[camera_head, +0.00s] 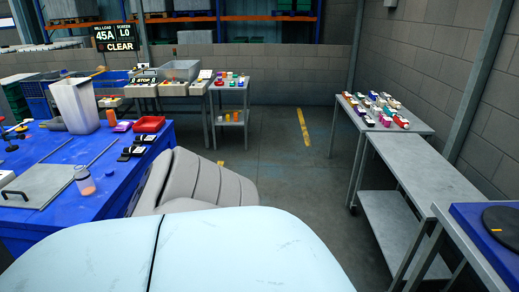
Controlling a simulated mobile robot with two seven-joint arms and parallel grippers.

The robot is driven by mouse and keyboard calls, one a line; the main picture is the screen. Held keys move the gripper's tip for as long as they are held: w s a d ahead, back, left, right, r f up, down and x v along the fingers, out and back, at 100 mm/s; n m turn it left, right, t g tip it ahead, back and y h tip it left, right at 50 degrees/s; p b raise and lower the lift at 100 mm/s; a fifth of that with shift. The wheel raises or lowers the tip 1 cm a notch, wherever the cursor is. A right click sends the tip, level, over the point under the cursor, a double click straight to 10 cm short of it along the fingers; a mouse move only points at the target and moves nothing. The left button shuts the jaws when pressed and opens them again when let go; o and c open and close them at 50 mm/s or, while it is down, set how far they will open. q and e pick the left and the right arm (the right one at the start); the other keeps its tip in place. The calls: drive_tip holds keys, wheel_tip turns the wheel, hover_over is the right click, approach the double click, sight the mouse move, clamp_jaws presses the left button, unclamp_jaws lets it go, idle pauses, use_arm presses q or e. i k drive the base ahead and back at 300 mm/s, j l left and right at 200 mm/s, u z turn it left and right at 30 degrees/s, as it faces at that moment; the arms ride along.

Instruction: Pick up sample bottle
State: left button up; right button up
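A small clear bottle (85,182) with an orange-pink content stands upright on the blue table (107,177) at the left, just right of a grey metal plate. It looks like the sample bottle. Its label and cap are too small to make out clearly. Neither of my grippers shows in the head view. Only pale blue and grey parts of my own body fill the bottom middle.
Grey benches (425,170) run along the right wall. The middle floor (290,165) is clear.

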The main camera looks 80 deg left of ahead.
sight(83, 177)
drive_tip(key=u, duration=3.85)
drive_tip(key=i+u, duration=0.3)
drive_tip(key=i, duration=0.2)
drive_tip(key=i+l+u, duration=0.2)
drive_tip(key=i+u, duration=0.15)
drive_tip(key=i+l+u, duration=0.3)
drive_tip(key=i, duration=0.3)
